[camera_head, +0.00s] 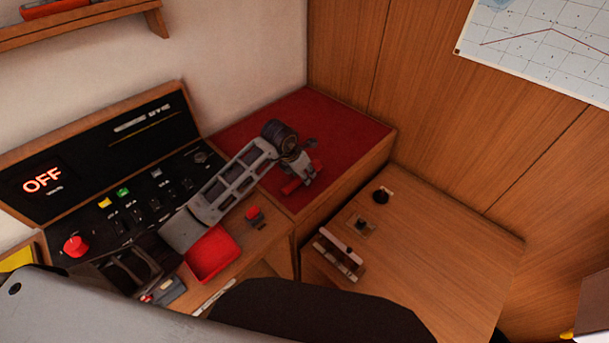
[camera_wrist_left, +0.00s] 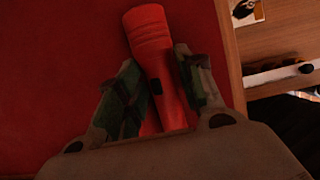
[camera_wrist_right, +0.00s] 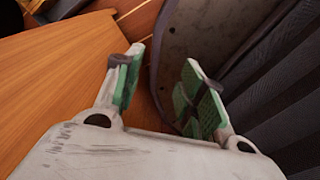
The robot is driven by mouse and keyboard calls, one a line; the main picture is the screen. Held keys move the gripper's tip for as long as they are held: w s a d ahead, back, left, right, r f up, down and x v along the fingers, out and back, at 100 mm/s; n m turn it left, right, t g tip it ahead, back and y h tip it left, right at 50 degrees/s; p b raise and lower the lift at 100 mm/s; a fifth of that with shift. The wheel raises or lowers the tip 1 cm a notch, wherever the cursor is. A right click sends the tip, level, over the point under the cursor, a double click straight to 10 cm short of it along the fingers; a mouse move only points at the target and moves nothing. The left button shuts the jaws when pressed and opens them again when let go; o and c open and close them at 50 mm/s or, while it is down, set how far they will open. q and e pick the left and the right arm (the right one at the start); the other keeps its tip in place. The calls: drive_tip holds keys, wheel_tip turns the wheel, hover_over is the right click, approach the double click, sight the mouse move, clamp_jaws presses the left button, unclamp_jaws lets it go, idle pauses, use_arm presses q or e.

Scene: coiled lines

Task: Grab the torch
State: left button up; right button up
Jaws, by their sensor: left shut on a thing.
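The torch (camera_head: 291,186) is red and lies at the red-topped surface (camera_head: 340,125) in the head view. In the left wrist view the torch (camera_wrist_left: 152,40) runs between the fingers, its wide ribbed head pointing away and a dark button on its body. My left gripper (camera_head: 302,172) is shut on the torch's body, with a finger on each side (camera_wrist_left: 160,72). I cannot tell whether the torch still touches the surface. My right gripper (camera_wrist_right: 165,62) is open and empty in the right wrist view.
A black control panel (camera_head: 95,160) with a lit OFF sign stands at left. A red tray (camera_head: 211,253) sits on the desk below my left arm. A wooden table (camera_head: 440,250) with small fittings is at right. A shelf (camera_head: 90,25) hangs at upper left.

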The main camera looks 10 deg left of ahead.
use_arm(q)
drive_tip(key=shift+c, duration=1.2)
drive_tip(key=shift+r, duration=0.1)
wheel_tip(320, 180, up, 10)
drive_tip(key=b, duration=0.1)
